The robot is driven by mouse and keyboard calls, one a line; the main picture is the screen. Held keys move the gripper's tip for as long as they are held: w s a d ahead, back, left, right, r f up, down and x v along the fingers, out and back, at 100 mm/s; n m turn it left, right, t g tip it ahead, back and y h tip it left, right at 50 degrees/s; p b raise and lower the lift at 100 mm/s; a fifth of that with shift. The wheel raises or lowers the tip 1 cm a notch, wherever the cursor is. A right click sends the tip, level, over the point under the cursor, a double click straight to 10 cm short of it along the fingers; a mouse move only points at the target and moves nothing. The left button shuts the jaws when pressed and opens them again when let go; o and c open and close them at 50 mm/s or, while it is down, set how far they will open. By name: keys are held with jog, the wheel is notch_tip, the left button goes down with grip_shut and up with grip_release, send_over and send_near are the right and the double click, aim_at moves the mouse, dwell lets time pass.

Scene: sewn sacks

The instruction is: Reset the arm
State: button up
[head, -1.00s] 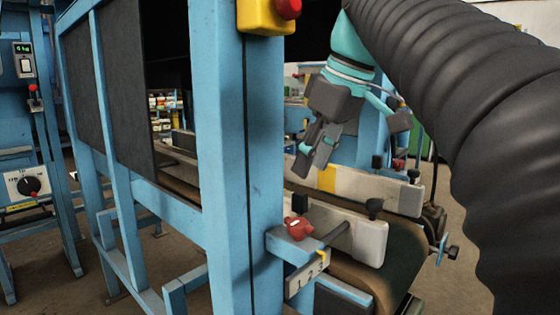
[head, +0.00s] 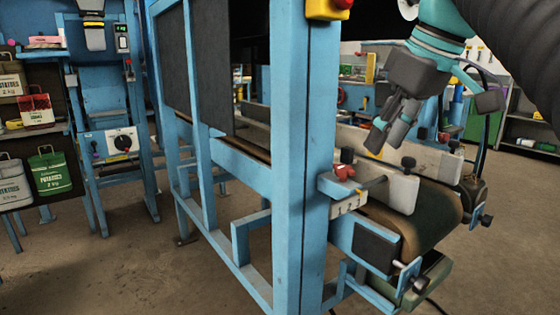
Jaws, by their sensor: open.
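My gripper (head: 384,138) shows in the head view at the upper right. It hangs from the teal and grey wrist with its fingers pointing down and to the left. It is open, and I see nothing between its fingers. In the picture it lies over the grey guide rails of the conveyor (head: 436,212). I cannot tell how far above the rails it is. The rest of my arm runs out of the top right of the frame.
A blue machine frame (head: 308,170) stands left of my gripper, with a red button on a yellow box (head: 330,8). The floor (head: 130,260) at lower left is clear.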

jog(key=w+d+f+m+t+h, duration=0.1)
jog(key=w+f+m, duration=0.15)
jog(key=f, duration=0.35)
jog(key=w+d+f+m+h, duration=0.1)
jog(key=w+f+m, duration=0.15)
jog(key=f, duration=0.35)
jog(key=s+a+f+m, duration=0.1)
jog(key=s+a+f, duration=0.1)
jog(key=s+f, duration=1.4)
notch_tip(320, 180, down, 4)
jog(key=shift+s+r+m+t+h, duration=0.1)
jog(key=shift+s+m+t+h, duration=0.2)
jog(key=shift+m+t, duration=0.1)
